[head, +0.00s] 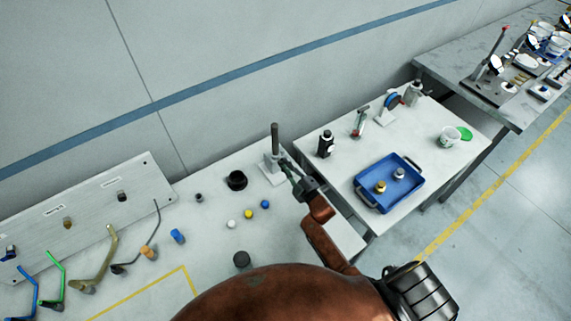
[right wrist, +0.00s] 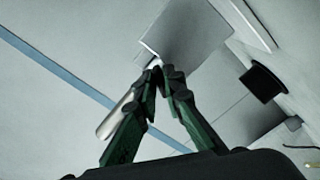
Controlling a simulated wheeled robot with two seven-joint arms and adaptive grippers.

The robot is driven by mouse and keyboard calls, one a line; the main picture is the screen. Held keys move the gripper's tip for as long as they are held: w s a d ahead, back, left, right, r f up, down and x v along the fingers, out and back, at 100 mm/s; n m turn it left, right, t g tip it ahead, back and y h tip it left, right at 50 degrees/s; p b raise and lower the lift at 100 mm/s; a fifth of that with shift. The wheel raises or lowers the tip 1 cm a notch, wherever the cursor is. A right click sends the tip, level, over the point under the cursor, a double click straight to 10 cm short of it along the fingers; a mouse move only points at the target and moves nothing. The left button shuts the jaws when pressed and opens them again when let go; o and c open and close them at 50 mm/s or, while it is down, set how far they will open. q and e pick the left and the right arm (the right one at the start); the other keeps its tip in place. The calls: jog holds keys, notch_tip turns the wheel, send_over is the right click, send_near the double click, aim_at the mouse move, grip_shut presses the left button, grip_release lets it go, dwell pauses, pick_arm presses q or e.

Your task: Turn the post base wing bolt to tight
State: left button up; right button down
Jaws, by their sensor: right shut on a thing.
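The dark post (head: 275,139) stands upright in its pale base (head: 271,173) at the back of the near table. My right gripper (head: 287,168) reaches the base from its right side. In the right wrist view, the green and black fingers of the right gripper (right wrist: 163,78) come together at the base (right wrist: 190,35). They are shut on the wing bolt, which is mostly hidden between the fingertips. The post (right wrist: 116,116) shows as a light cylinder beside the left finger. My left gripper is not in view.
A black round cup (head: 236,180) stands left of the base. Small white, yellow and blue pieces (head: 248,214) lie in front. A panel with coloured hooks (head: 95,205) is at left. A blue tray (head: 413,167) and a black bottle (head: 325,143) stand on the right table.

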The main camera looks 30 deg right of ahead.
jog(key=shift+a+f+m+p, duration=0.1)
jog(key=shift+m+p, duration=1.4)
jog(key=shift+m, duration=4.1)
jog(key=c, duration=2.1)
grip_release()
jog(key=s, duration=0.4)
jog(key=s+d, duration=0.1)
jog(key=s, duration=0.7)
jog(key=shift+d, duration=0.3)
